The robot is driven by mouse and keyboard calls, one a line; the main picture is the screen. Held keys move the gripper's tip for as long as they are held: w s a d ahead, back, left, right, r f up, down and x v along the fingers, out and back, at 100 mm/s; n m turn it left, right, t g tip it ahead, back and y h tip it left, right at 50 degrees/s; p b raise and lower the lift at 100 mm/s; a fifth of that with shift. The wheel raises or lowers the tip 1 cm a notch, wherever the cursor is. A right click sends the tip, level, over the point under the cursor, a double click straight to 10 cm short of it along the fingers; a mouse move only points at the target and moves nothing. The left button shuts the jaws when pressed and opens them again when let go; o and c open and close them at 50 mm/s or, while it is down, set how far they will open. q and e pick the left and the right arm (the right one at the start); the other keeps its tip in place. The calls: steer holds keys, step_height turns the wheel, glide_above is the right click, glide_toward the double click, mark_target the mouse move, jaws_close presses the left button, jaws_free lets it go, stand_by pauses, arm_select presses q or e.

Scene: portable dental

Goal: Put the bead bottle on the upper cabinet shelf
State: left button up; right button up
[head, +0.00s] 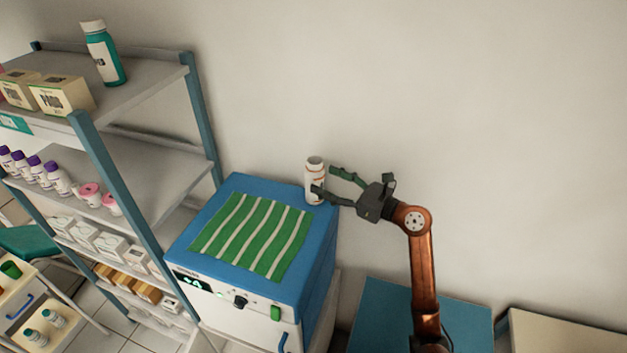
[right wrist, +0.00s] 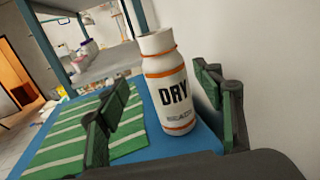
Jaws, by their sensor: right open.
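The bead bottle (head: 314,178) is white with orange bands and stands upright on the blue top of the cabinet unit, near its back right corner. In the right wrist view the bottle (right wrist: 166,85) shows the word DRY. My right gripper (head: 323,180) is open, with its fingers reaching in from the right at the bottle. In the right wrist view the bottle stands between and just beyond the fingers of my right gripper (right wrist: 160,90). Whether they touch it I cannot tell. The upper shelf (head: 140,77) of the rack is at the left. My left gripper is not in view.
A green striped cloth (head: 252,236) lies on the blue top (head: 318,250). On the upper shelf stand a teal bottle (head: 104,53) and cream boxes (head: 62,95); its right part is bare. A blue rack post (head: 115,180) rises at the shelf's front.

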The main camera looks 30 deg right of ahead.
mark_target(323, 177)
steer(key=x, duration=0.1)
steer(key=p+x, duration=0.1)
steer(key=x, duration=0.2)
steer(key=shift+w+d, duration=0.25)
steer(key=shift+w, duration=0.05)
steer(key=shift+w+a+f, duration=0.1)
steer(key=shift+w+a, duration=0.15)
steer(key=shift+w, duration=0.1)
steer(key=c, duration=1.5)
jaws_close()
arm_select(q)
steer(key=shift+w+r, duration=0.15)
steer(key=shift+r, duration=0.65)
